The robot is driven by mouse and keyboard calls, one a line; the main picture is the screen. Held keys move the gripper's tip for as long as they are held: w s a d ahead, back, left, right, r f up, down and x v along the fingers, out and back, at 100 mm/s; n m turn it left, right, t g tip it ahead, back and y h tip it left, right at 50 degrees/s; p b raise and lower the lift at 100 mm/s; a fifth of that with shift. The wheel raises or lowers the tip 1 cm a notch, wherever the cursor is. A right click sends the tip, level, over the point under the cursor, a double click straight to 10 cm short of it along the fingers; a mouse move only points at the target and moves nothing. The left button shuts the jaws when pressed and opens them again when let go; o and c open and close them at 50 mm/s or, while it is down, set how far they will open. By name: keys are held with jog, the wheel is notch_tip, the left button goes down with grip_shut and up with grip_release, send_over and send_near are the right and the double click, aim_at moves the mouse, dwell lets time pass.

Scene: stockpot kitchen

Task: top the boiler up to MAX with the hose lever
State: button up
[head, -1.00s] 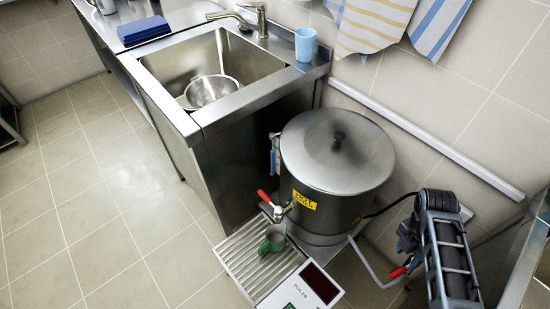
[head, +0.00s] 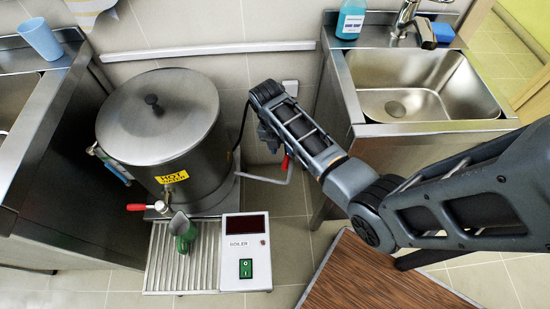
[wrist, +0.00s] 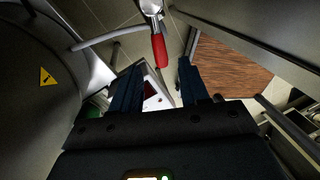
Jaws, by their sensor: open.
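The steel boiler (head: 205,160) with its lid stands left of centre in the head view. A narrow level gauge (head: 116,168) is on its left side; its level is too small to read. The red hose lever (head: 286,163) sits on a pale pipe (head: 262,180) at the boiler's lower right. In the wrist view the red lever (wrist: 160,50) shows just beyond the fingertips, between them in the picture. My gripper (wrist: 161,66) is open and empty; in the head view it is largely hidden by my wrist, beside the boiler and near the lever. I cannot tell whether it touches the lever.
A red-handled tap (head: 137,207) is on the boiler front, above a slatted drip tray (head: 160,270) with a green jug (head: 186,236). A control box (head: 246,246) with a dark display stands beside it. Sinks flank the boiler; a brown wooden surface (head: 375,280) is at lower right.

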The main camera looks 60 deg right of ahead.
aim_at(285, 161)
jog(key=f, duration=0.4)
jog(key=s+f, duration=0.1)
jog(key=f, duration=0.1)
jog(key=shift+d+b, duration=0.15)
jog(key=shift+b, duration=0.15)
jog(key=shift+r, duration=0.1)
grip_shut()
